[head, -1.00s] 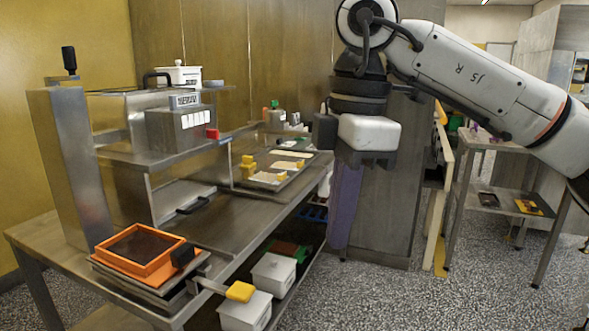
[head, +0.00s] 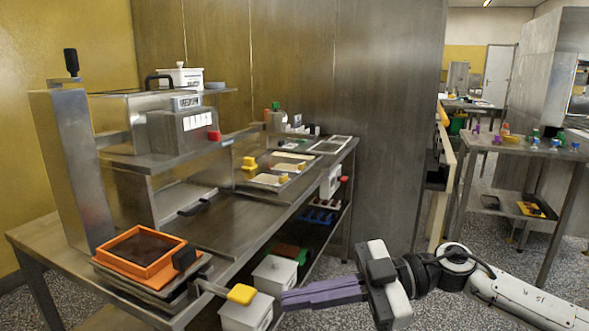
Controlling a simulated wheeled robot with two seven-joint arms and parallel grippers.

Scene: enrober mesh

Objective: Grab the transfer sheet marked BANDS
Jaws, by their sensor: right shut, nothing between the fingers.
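Several pale sheets with yellow blocks at their ends lie on a tray (head: 308,161) on the steel bench. The nearest pale sheet (head: 267,179) and the one behind it (head: 286,167) show clearly. Any lettering on them is too small to read, so I cannot tell which is marked BANDS. My right gripper (head: 284,300) has long purple fingers, shut and empty. It points left, low in front of the bench, beside the white bins and well apart from the sheets. My left gripper is not in view.
White bins (head: 274,274) stand below the bench edge. A steel machine (head: 183,130) stands behind. A side table (head: 530,150) holds small items at the right.

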